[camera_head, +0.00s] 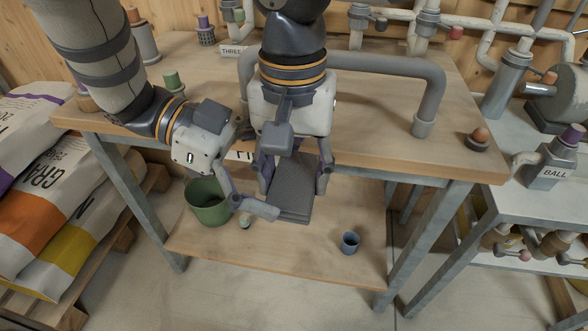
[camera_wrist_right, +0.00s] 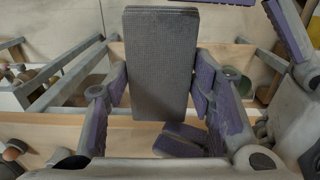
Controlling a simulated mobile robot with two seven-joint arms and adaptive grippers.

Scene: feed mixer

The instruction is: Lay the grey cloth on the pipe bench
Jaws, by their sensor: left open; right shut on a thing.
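The grey cloth (camera_head: 293,200) is a folded, ribbed strip. My right gripper (camera_head: 294,178) is shut on it, with a finger on each side. The cloth hangs beyond the front edge of the pipe bench (camera_head: 385,143), over the lower shelf in the picture. In the right wrist view the cloth (camera_wrist_right: 162,65) lies lengthwise between the purple finger pads. My left gripper (camera_head: 250,185) is open and empty, just left of the cloth. One of its fingers is partly hidden. Its purple pads also show at the upper right of the right wrist view (camera_wrist_right: 288,28).
A green bucket (camera_head: 207,203) and a small blue cup (camera_head: 349,242) stand on the lower shelf (camera_head: 320,268). A grey pipe (camera_head: 385,68) arches over the bench top. Bare wood shows at the bench's front right. Sacks (camera_head: 45,190) lie at left; another bench (camera_head: 540,205) stands at right.

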